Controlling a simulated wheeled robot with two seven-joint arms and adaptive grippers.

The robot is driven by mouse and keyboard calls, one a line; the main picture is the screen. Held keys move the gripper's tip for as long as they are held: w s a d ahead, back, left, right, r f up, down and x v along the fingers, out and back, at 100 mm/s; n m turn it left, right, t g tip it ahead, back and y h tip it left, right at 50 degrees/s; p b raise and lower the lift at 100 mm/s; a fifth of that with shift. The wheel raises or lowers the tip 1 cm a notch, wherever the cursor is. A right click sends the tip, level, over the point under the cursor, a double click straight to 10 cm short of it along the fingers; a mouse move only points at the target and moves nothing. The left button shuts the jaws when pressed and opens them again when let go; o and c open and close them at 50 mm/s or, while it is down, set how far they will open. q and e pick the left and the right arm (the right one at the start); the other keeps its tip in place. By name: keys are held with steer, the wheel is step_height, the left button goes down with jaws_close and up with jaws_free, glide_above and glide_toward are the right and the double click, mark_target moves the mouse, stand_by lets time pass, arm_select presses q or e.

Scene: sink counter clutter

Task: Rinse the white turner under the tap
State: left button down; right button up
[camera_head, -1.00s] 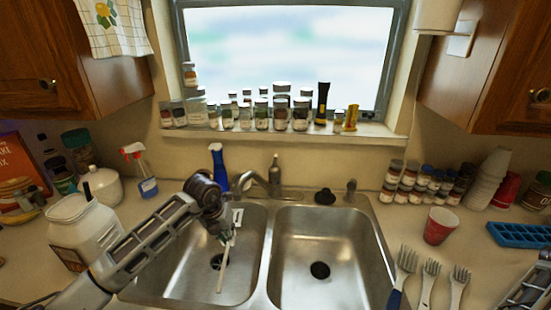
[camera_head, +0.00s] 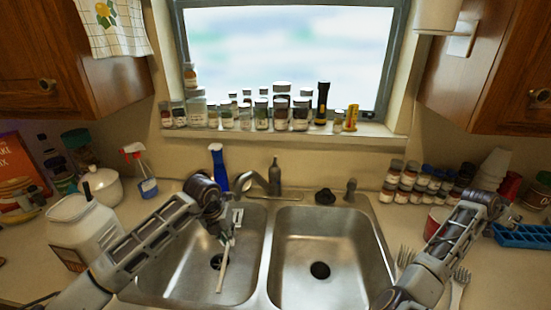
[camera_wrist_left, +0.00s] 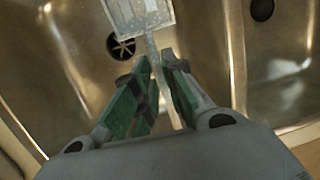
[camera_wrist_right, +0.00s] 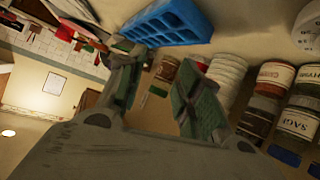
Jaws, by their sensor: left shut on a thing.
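My left gripper (camera_head: 226,236) is over the left basin and shut on the white turner (camera_head: 223,268). The turner's handle slants down toward the basin floor in the head view. Its pale slotted head (camera_wrist_left: 140,14) lies beyond the fingertips (camera_wrist_left: 158,68) in the left wrist view, with a speckled surface. The tap (camera_head: 273,178) stands behind the basins; its spout end is above and behind the turner's head. I cannot make out a water stream. My right gripper (camera_wrist_right: 152,78) is open and empty, raised over the right counter; its fingers are unclear in the head view.
The right basin (camera_head: 320,245) is empty. A blue spray bottle (camera_head: 217,165) stands behind the left basin, and a white jar (camera_head: 82,228) is left of it. Forks (camera_head: 461,277), a red cup (camera_head: 437,218), spice jars (camera_head: 410,178) and a blue tray (camera_head: 522,236) crowd the right counter.

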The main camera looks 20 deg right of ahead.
steer(key=w+a+r+t+h, duration=0.1)
steer(key=w+a+r+t, duration=0.1)
steer(key=w+a+r, duration=0.3)
steer(key=w+r+t, duration=0.1)
steer(key=w+r, duration=0.2)
steer(key=w, duration=0.4)
steer(key=w+a+r+t+h, duration=0.1)
steer(key=w+a+r+t, duration=0.15)
steer(key=w, duration=0.35)
steer(key=w+a+r+n+t, duration=0.2)
steer(key=w+a+n+t, duration=0.1)
steer(key=w+a, duration=0.3)
steer(key=w+a+r+n+t, duration=0.3)
steer(key=w+a, duration=0.2)
steer(key=a, duration=0.4)
steer(key=n+t+y, duration=0.8)
steer(key=n+y, duration=0.4)
steer(key=y, duration=0.1)
glide_toward(276, 159)
steer(key=s, duration=0.1)
steer(key=shift+a+r, duration=0.2)
steer(key=shift+r, duration=0.1)
steer(key=shift+w, duration=0.1)
steer(key=shift+w+d, duration=0.15)
steer(key=shift+w, duration=1.8)
steer(key=shift+w+d, duration=0.15)
steer(key=shift+w, duration=1.8)
steer(key=shift+w+d, duration=0.15)
steer(key=shift+w, duration=1.8)
